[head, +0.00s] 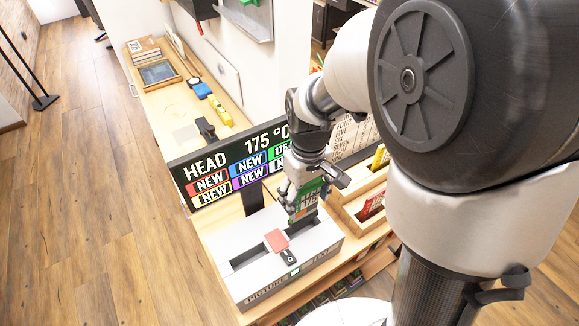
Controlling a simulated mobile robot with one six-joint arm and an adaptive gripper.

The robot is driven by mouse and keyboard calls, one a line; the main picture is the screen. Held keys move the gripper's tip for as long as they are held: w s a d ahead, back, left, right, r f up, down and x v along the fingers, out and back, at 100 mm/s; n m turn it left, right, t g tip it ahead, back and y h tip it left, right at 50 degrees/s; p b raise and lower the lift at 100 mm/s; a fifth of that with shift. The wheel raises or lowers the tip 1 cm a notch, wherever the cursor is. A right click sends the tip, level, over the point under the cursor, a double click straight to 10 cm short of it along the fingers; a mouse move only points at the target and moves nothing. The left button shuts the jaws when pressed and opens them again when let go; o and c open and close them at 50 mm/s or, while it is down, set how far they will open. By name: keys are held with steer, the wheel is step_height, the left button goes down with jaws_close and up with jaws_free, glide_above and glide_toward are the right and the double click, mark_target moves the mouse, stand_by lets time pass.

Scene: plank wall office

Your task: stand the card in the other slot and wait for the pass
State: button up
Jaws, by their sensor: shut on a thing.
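My gripper (309,186) points down and is shut on a green card (303,205) with small printed text. The card stands roughly upright at the right part of a grey box (240,277). Its lower edge is at or just above the box top; I cannot tell whether it is in a slot. A dark slot (247,257) shows empty on the left of the box top. A black display (222,172) behind reads "HEAD 175 °C" above several "NEW" tiles.
A wooden rack (352,221) to the right holds yellow and red cards. Behind the display, the bench bears a yellow object (219,110), a blue object (202,90), a dark tool (206,129) and a tray (158,75). Wooden floor (100,200) lies open at left.

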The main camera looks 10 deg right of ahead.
mark_target(304, 215)
step_height(304, 215, down, 9)
steer(key=b, duration=0.2)
steer(key=shift+r+b, duration=0.1)
steer(key=shift+b, duration=0.25)
steer(key=o, duration=1.6)
step_height(304, 215, up, 12)
steer(key=p, duration=0.4)
steer(key=s+r+m+t, duration=0.3)
steer(key=s+r, duration=0.8)
steer(key=s, duration=0.4)
steer(key=shift+r+m+t, duration=0.3)
steer(key=shift+r+t, duration=0.1)
steer(key=shift+t, duration=0.4)
